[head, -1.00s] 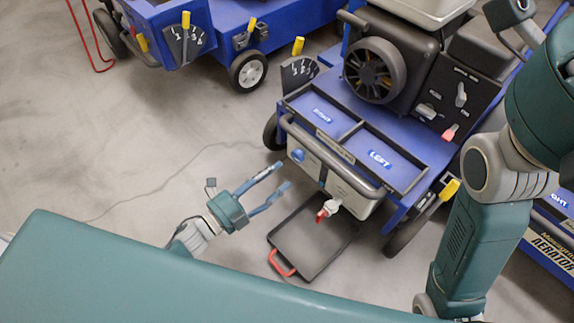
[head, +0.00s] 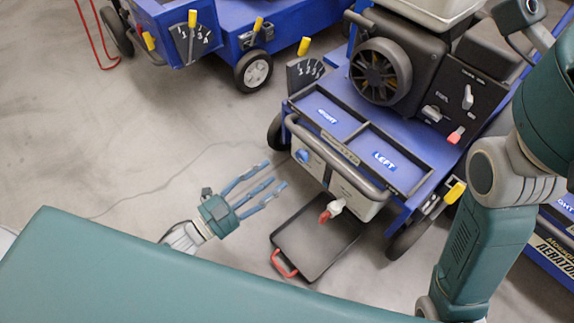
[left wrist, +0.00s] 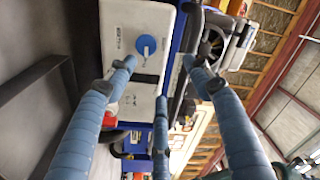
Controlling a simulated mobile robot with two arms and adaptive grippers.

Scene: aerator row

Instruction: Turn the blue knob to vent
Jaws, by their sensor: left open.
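The blue knob (head: 303,156) is on the pale front panel (head: 325,172) of the aerator, below the handle bar. In the left wrist view the round blue knob (left wrist: 146,46) shows on the white panel, with a pale pointer mark. My left gripper (head: 271,177) is open and empty, with its three blue fingers pointing toward the panel, left of and a little below the knob in the head view. The fingers look apart from the knob. In the left wrist view the left gripper (left wrist: 160,80) has its fingers spread. My right gripper is out of view.
A red-and-white tap (head: 331,209) sticks out below the panel, over a black tray (head: 312,245) with a red handle on the floor. A dark handle bar (head: 330,155) runs above the panel. Another blue machine (head: 185,35) stands at upper left.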

